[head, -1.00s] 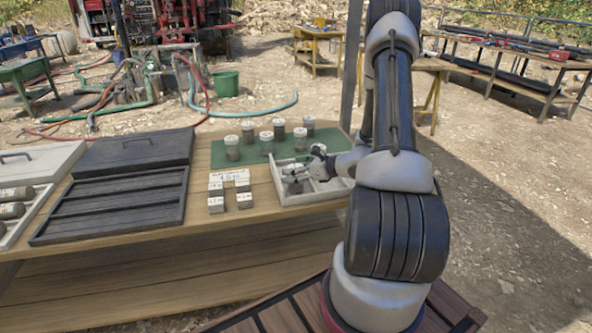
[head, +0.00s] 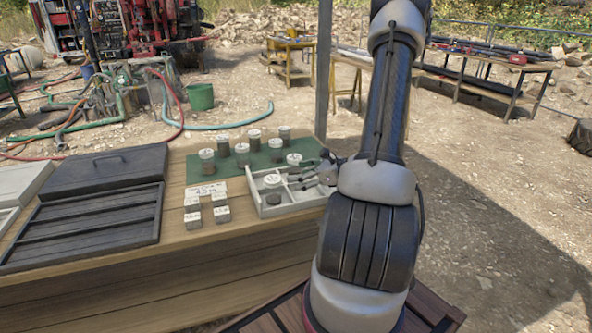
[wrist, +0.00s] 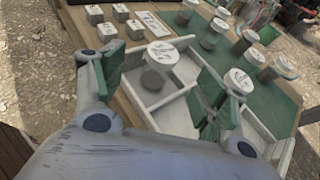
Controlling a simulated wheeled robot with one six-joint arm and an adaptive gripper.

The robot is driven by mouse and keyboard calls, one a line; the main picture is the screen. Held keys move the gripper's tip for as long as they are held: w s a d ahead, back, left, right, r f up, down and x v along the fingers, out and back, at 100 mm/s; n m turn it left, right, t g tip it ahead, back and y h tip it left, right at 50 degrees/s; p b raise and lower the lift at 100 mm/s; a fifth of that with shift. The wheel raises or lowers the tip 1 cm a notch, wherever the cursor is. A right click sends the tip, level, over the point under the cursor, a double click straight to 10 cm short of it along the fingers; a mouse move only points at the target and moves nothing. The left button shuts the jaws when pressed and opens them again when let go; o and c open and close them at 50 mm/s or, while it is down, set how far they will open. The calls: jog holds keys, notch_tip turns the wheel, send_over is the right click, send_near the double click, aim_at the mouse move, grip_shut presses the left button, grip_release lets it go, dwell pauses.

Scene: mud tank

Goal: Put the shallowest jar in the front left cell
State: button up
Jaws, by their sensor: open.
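A clear jar with a white lid (head: 272,181) and a thin dark layer of mud at its bottom stands upright in the front left cell of the pale divided tray (head: 262,211). The wrist view shows this jar (wrist: 160,54) from above, in line with the gap between my fingers. My gripper (head: 299,178) is open and empty, to the right of the jar and apart from it. Its green-padded fingers (wrist: 158,92) show wide apart in the wrist view. The tray's other visible cells look empty.
Several lidded jars (head: 207,162) with darker, deeper fill stand on the green mat (head: 190,172) behind the tray. Small labelled blocks (head: 193,220) and a written card (head: 206,190) lie left of it. A dark slotted case (head: 85,227) lies farther left.

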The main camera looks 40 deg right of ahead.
jog(key=s+a+r+n+g+y, duration=0.2)
jog(key=s+a+r+n+g, duration=0.65)
jog(key=a+r+n, duration=0.55)
jog(key=s+d+r+n+t+h, duration=0.1)
jog(key=s+d+r+n+h, duration=0.1)
jog(key=s+r+n+h, duration=0.6)
jog(key=s+r+n, duration=0.2)
jog(key=s+n, duration=0.2)
jog(key=n, duration=0.3)
jog(key=shift+s+r+n+h, duration=0.25)
jog(key=shift+s+n+h, duration=0.05)
jog(key=shift+s+n, duration=0.1)
